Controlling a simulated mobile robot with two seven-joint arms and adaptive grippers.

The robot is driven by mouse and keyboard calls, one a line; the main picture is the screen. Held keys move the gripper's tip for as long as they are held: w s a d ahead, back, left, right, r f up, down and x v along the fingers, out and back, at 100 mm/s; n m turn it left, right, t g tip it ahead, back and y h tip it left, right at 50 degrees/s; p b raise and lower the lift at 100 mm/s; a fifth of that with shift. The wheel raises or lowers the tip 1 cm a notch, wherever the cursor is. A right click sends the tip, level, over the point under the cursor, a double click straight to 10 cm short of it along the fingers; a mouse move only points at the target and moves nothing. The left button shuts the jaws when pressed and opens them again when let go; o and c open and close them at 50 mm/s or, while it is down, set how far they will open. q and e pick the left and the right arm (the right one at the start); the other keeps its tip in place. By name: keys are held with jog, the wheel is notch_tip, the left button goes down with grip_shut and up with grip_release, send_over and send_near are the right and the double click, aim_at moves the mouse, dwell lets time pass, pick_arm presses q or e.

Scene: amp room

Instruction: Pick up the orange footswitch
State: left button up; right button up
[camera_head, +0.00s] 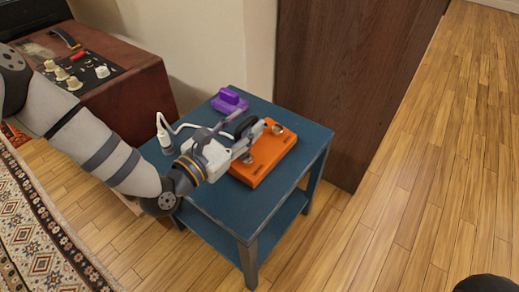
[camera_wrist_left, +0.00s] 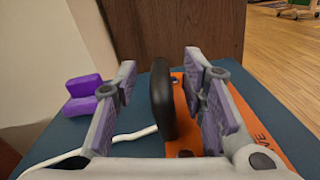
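The orange footswitch (camera_head: 264,155) is a flat box with metal knobs or buttons, lying on the blue side table (camera_head: 284,203). My left gripper (camera_head: 243,128) is open over the footswitch's left edge. In the left wrist view its fingers (camera_wrist_left: 160,72) stand apart, with a black rounded upright thing (camera_wrist_left: 162,98) between them. The footswitch (camera_wrist_left: 182,142) lies below, partly hidden behind the right finger, and lettering shows on its near part. I cannot tell whether the fingers touch anything. My right gripper is not in view.
A purple block (camera_head: 229,101) sits at the table's back left. A small white bottle-like thing (camera_head: 164,138) and a white cable (camera_head: 183,127) lie left of the gripper. A brown amplifier (camera_head: 125,92) stands left; a dark wooden panel (camera_head: 348,80) rises behind.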

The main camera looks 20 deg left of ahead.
pick_arm(q)
grip_shut()
jog(key=shift+r, duration=0.1)
dwell(0.3)
